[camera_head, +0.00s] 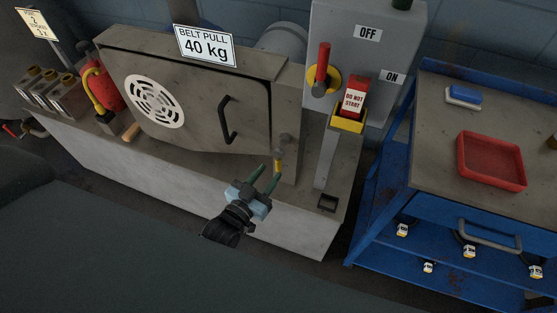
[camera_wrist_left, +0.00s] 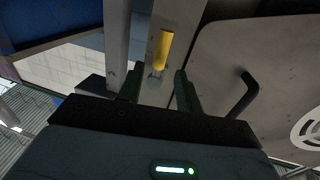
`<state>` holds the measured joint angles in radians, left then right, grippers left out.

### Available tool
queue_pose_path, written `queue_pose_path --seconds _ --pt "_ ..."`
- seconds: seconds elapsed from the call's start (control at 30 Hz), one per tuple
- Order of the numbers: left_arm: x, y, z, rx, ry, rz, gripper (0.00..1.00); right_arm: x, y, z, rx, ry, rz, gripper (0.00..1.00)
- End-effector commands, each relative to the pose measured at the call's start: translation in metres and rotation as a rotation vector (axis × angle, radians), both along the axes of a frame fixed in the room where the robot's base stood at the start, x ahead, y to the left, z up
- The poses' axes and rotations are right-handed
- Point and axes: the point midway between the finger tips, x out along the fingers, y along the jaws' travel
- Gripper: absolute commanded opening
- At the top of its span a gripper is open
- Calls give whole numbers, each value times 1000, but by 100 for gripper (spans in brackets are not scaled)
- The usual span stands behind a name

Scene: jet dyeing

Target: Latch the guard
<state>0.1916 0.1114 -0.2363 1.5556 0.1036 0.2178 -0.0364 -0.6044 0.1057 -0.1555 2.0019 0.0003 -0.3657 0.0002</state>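The grey guard (camera_head: 190,112) with a round vent and a black handle (camera_head: 229,120) stands against its housing and appears closed. A small latch with a yellow grip (camera_head: 278,161) is on the housing post right of the guard. It also shows in the left wrist view (camera_wrist_left: 163,50), pointing away from a metal pivot. My left gripper (camera_head: 271,172) is open, its two dark green fingers apart and empty, just in front of the latch. In the left wrist view the yellow grip lies beyond the gap between the fingertips (camera_wrist_left: 159,78), without visible contact. My right gripper is out of view.
A grey switch box (camera_head: 382,50) with a red lever (camera_head: 323,66) and a red "DO NOT START" tag (camera_head: 354,99) stands right of the guard. A blue cart (camera_head: 425,130) with a red tray (camera_head: 491,184) is further right. A red bottle-like object (camera_head: 107,92) is left.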

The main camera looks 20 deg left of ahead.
Motion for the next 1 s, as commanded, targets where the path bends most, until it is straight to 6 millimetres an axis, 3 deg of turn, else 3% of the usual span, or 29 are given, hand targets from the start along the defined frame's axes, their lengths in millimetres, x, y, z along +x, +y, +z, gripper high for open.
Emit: queue_pose_path --seconds 0.33,0.77,1.0 --pt "48 -11 0 -1 -1 0 35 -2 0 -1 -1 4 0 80" --pt "58 -14 0 0 1 0 35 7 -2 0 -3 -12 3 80" --pt "58 -14 0 0 0 0 8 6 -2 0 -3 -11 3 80"
